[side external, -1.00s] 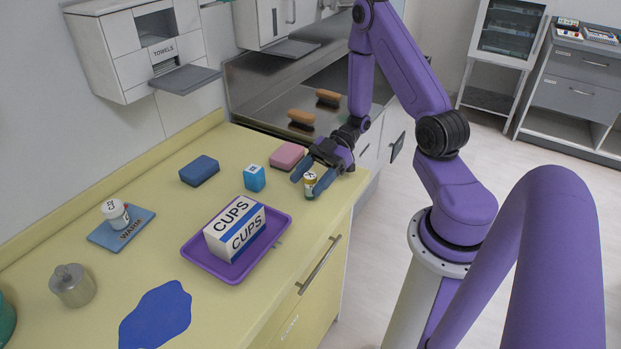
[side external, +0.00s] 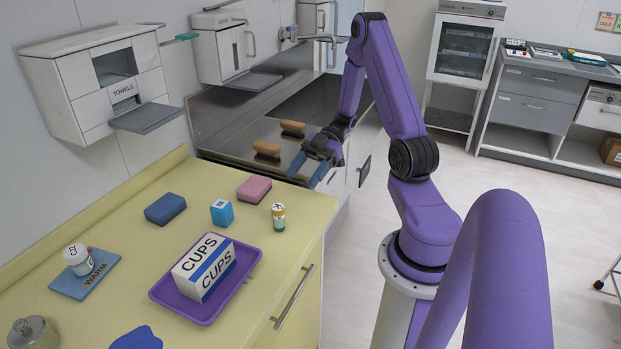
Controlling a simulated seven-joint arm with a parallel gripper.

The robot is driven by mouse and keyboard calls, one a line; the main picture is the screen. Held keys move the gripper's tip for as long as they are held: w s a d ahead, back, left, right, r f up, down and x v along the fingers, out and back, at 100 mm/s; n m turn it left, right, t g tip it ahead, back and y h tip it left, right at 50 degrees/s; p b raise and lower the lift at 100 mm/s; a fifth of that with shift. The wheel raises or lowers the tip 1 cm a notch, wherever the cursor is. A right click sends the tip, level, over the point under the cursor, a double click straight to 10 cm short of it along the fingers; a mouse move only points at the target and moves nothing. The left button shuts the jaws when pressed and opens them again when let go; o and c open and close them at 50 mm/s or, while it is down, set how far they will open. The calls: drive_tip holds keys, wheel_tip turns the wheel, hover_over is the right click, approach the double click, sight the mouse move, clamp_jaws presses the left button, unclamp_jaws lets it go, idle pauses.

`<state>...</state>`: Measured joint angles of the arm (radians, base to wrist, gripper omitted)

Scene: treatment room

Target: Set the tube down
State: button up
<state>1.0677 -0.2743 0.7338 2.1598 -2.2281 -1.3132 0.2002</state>
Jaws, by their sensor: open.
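The tube (side external: 278,217), small with a white top, a yellowish middle and a green lower part, stands upright on the yellow counter (side external: 150,220) near its right edge. My gripper (side external: 308,172) is open and empty. It is above and to the right of the tube, apart from it, near the counter's far right corner.
Near the tube are a pink block (side external: 254,189), a blue cube (side external: 222,213) and a dark blue sponge (side external: 165,208). A purple tray (side external: 205,313) holds a CUPS box (side external: 204,267). A WARM mat (side external: 72,287) bears a white jar (side external: 78,259). A metal pot (side external: 33,334) stands front left.

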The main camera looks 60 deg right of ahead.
drive_tip(key=w+a+r+t+h, duration=0.25)
drive_tip(key=w+a+h, duration=0.45)
drive_tip(key=w, duration=0.5)
drive_tip(key=w+a+r+m+t+h, duration=0.1)
drive_tip(key=a+r+t+h, duration=0.15)
drive_tip(key=a, duration=0.45)
drive_tip(key=s+a+r+m+g+h, duration=0.1)
drive_tip(key=s+a+g, duration=0.2)
drive_tip(key=s, duration=1.1)
drive_tip(key=s+a+r+m+g+h, duration=0.1)
drive_tip(key=s+a+g, duration=0.3)
drive_tip(key=s, duration=1)
drive_tip(key=shift+s+r+g+h, duration=0.2)
drive_tip(key=shift+r+g+h, duration=0.1)
drive_tip(key=shift+r+h, duration=0.4)
